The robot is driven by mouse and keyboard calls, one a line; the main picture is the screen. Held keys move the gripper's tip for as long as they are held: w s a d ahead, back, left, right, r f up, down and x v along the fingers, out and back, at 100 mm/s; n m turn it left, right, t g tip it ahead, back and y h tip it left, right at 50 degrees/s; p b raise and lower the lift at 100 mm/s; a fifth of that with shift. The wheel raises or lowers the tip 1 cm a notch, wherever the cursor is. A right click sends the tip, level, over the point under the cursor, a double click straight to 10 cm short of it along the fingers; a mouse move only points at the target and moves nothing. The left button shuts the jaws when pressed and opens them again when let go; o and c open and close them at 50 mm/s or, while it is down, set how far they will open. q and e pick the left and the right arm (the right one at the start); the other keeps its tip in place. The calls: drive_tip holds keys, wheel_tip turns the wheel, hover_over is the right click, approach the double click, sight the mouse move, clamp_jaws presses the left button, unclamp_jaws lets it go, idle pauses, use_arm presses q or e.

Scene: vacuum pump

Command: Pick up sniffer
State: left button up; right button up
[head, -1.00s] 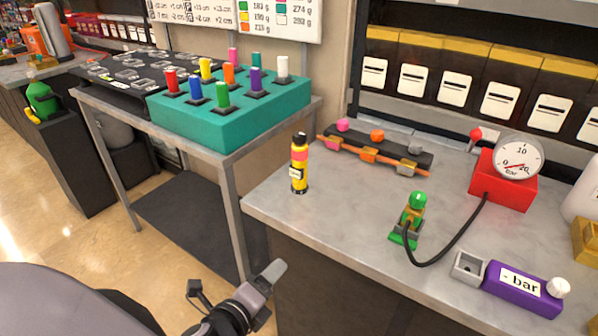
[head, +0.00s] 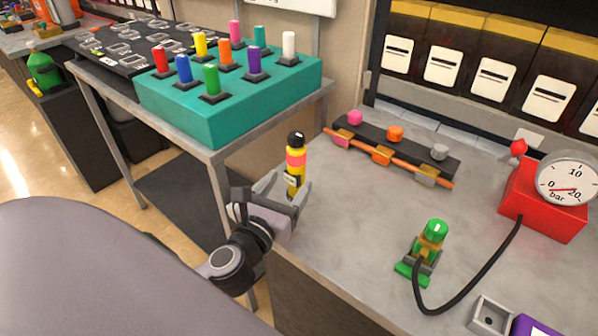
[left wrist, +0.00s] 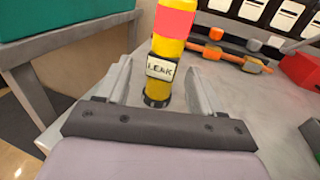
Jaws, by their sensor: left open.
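The sniffer (head: 296,162), a yellow cylinder with a black top and a red-orange band, stands upright near the left edge of the grey worktop. In the left wrist view its yellow body (left wrist: 168,48) shows with a "LEAK" label and a black base; its top is out of frame. My left gripper (head: 287,189) is open at the sniffer's lower part. In the left wrist view its fingers reach forward, one on each side of the sniffer, with a gap visible on the left. Contact on the right side is unclear. My right gripper is not in view.
A teal block (head: 232,104) with coloured pegs stands on the table to the left. A dark rack (head: 400,148) with coloured knobs lies behind. A green-capped valve (head: 432,240), with a black hose to the red gauge box (head: 542,205), stands right. Worktop between is clear.

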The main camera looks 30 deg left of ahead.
sight(293, 180)
use_arm(q)
drive_tip(key=w, duration=0.4)
drive_tip(key=shift+w+a+r+p, duration=0.15)
drive_tip(key=shift+w+r+p, duration=0.1)
drive_tip(key=shift+r+p, duration=0.1)
drive_tip(key=shift+w+a+f, duration=0.1)
drive_tip(key=shift+w+a, duration=0.05)
drive_tip(key=shift+w, duration=0.5)
drive_tip(key=c, duration=1.1)
clamp_jaws()
